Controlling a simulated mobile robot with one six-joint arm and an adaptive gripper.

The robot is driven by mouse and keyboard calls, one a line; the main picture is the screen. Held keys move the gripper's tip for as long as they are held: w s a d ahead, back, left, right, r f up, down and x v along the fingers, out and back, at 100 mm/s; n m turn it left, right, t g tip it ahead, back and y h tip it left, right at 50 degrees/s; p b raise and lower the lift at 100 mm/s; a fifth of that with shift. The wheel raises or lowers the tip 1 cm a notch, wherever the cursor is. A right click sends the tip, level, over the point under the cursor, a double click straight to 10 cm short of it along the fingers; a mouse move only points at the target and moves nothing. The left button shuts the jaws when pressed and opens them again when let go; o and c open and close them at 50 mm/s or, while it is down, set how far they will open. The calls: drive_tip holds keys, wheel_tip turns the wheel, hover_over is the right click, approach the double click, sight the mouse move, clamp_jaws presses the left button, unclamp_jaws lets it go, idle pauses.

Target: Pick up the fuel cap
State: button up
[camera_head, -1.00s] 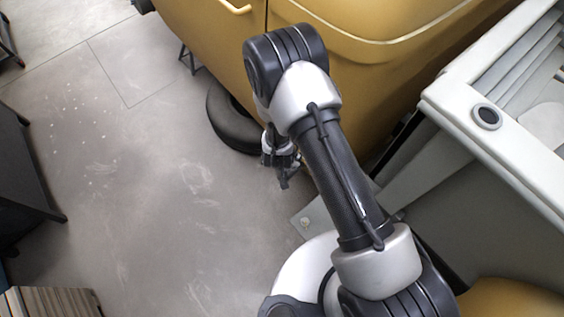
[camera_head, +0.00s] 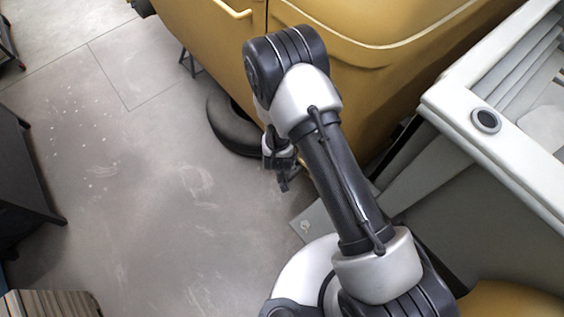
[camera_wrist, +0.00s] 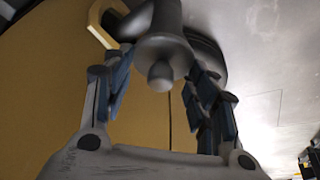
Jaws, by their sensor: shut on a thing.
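In the wrist view, a grey, flared piece with a rounded knob, which I take for the fuel cap (camera_wrist: 162,50), sits between the two fingers of my gripper (camera_wrist: 158,70). The fingers are shut on it from both sides. In the head view my gripper (camera_head: 284,180) hangs low beside the yellow vehicle body, close to its dark tyre. The cap cannot be made out there, as it is too small or hidden by the gripper and arm.
The yellow vehicle (camera_head: 350,75) stands behind my arm, with a dark tyre (camera_head: 232,128) at its lower edge. A white-grey shell (camera_head: 455,115) fills the right. A dark cabinet (camera_head: 22,170) stands at the left. The grey floor (camera_head: 150,220) between is clear.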

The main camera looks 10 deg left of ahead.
wheel_tip(320, 180, up, 20)
drive_tip(key=p, duration=0.8)
drive_tip(key=shift+f, duration=0.25)
